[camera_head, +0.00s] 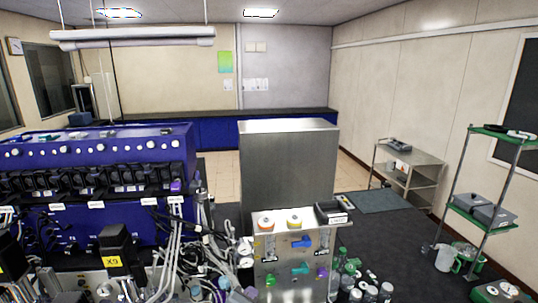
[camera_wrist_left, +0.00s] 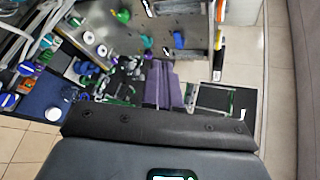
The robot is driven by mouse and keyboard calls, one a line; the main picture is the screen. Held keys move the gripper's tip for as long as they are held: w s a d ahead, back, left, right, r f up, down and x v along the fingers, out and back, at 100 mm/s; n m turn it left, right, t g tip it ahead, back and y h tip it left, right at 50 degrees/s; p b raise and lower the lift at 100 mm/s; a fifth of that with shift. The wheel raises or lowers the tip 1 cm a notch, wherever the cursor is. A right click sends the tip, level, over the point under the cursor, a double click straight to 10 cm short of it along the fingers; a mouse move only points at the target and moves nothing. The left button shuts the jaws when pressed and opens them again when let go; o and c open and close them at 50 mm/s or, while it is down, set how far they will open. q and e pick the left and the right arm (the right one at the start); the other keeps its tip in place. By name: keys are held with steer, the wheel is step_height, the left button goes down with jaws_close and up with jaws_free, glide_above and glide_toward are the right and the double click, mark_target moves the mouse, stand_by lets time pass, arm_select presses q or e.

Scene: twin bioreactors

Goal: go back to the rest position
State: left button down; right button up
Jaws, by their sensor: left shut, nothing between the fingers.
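My left gripper shows in the left wrist view, with its dark crossbar and two purple fingers (camera_wrist_left: 160,82) side by side. The fingers are shut with nothing between them, and point toward a grey metal panel (camera_wrist_left: 190,18) with green and blue valves. I cannot tell whether they touch anything behind them. I cannot clearly pick out the left gripper in the head view. My right gripper shows in neither view.
In the head view, a steel cabinet (camera_head: 289,175) stands behind a valve panel (camera_head: 283,254). A blue bioreactor unit (camera_head: 100,150) with tubing fills the left. Bottles (camera_head: 371,293) stand at the front. A green-shelved rack (camera_head: 470,218) is at the right. Dark floor lies between.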

arm_select(q)
steer(key=s+a+f+n+g+y+p, duration=0.2)
steer(key=s+a+f+n+g, duration=0.35)
steer(key=s+f+n, duration=0.9)
steer(key=s+a+f+n+g, duration=0.1)
steer(key=s+a+f+n, duration=0.1)
steer(key=s, duration=0.4)
steer(key=s+a+f+n+g+y, duration=0.1)
steer(key=s+a+f+n, duration=0.2)
steer(key=s+a, duration=0.2)
steer(key=s+a+f+n+g+p, duration=0.1)
steer(key=s+a+f+n, duration=0.2)
steer(key=s+a, duration=0.2)
steer(key=shift+s+f+n+y, duration=0.25)
steer(key=shift+s+n+y, duration=0.1)
steer(key=shift+s, duration=0.5)
steer(key=shift+d, duration=0.1)
